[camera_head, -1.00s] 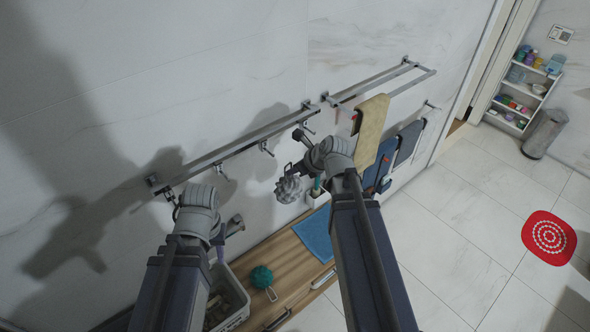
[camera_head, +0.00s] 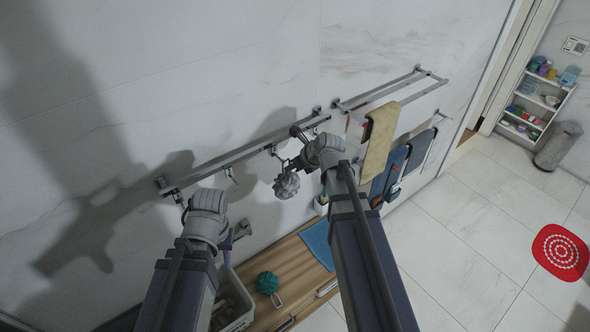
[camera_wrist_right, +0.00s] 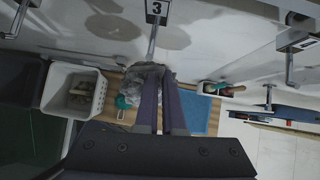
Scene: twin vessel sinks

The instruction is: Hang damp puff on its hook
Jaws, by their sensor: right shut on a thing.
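The grey puff (camera_head: 287,185) hangs at my right gripper (camera_head: 294,162), just below the hook rail in the head view. The right gripper is shut on it; the exact grip point is hard to make out. In the right wrist view the puff (camera_wrist_right: 146,76) shows behind the fingers (camera_wrist_right: 162,88), below a hook marked 3 (camera_wrist_right: 152,42). The hook peg's tip overlaps the puff's top there; I cannot tell whether they touch. My left gripper (camera_head: 232,236) is low at the left, mostly behind its arm, and its jaws are unclear.
The metal hook rail (camera_head: 240,154) runs along the wall, with a towel rack (camera_head: 395,90) to its right. A tan towel (camera_head: 380,138) hangs close to my right arm. Below are a wooden bench (camera_head: 290,262), a green puff (camera_head: 267,282) and a white basket (camera_head: 240,316).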

